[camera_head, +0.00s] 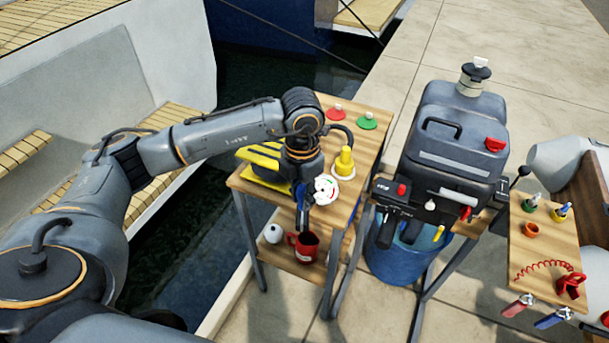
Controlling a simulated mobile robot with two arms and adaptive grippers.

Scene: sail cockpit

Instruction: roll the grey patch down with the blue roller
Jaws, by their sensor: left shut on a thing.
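My left gripper (312,192) reaches over the small wooden table (349,130) from the left and points down near its front edge. It is shut on a narrow dark blue thing (302,216), which looks like the blue roller; the gripper hides much of it. A white round piece with red and green marks (326,187) shows right beside the fingers. I cannot make out the grey patch; the arm and gripper cover part of the tabletop. My right gripper is not in view.
A yellow cone (345,161), a red knob (337,111), a green knob (367,121) and a yellow-black item (262,160) are on the table. A red mug (305,246) stands on the shelf below. A grey outboard motor (450,140) stands to the right. Dark water lies left.

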